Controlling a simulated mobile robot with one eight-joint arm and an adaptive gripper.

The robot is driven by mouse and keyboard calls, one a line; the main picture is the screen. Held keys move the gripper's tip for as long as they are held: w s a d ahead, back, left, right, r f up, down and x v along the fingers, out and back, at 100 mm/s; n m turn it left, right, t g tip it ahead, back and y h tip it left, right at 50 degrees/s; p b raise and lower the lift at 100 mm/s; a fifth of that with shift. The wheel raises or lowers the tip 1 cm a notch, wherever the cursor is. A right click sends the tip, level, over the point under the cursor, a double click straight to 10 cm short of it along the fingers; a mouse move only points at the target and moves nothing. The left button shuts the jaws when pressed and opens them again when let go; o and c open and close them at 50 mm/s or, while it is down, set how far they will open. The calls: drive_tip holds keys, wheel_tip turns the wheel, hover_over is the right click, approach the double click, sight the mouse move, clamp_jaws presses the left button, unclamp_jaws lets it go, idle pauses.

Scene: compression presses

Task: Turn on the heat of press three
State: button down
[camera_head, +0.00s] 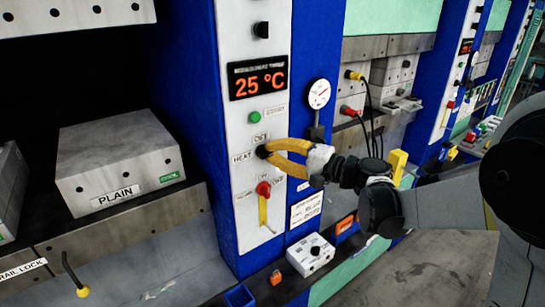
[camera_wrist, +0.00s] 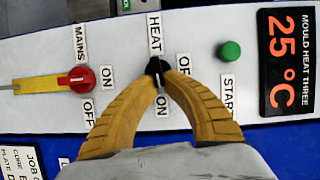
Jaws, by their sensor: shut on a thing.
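The black heat knob (camera_head: 261,152) is on press three's white panel (camera_head: 240,118), beside the HEAT label. It also shows in the wrist view (camera_wrist: 155,65), with HEAT above, ON below and a partly covered OFF to the right. My gripper (camera_head: 268,151) has its yellow fingers closed on the knob, one tip on each side, as the wrist view also shows (camera_wrist: 160,76). The fingers hide part of the knob, and I cannot clearly tell its setting. The display (camera_wrist: 290,62) reads MOULD HEAT THREE, 25 °C.
The red MAINS switch (camera_wrist: 77,79) with a yellow lever and the green START button (camera_wrist: 229,51) flank the heat knob. A round gauge (camera_head: 318,93) is right of the panel. A grey PLAIN mould block (camera_head: 118,160) sits at left. A small white box (camera_head: 310,255) stands below.

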drive_tip(key=shift+f+m+b, duration=0.1)
drive_tip(key=shift+m+b, duration=0.25)
drive_tip(key=shift+m, duration=0.15)
drive_tip(key=c, duration=1.5)
unclamp_jaws()
drive_tip(key=shift+a, duration=0.1)
drive_tip(key=v, duration=1.2)
drive_tip(key=shift+f, duration=0.25)
drive_tip(key=shift+w, duration=0.1)
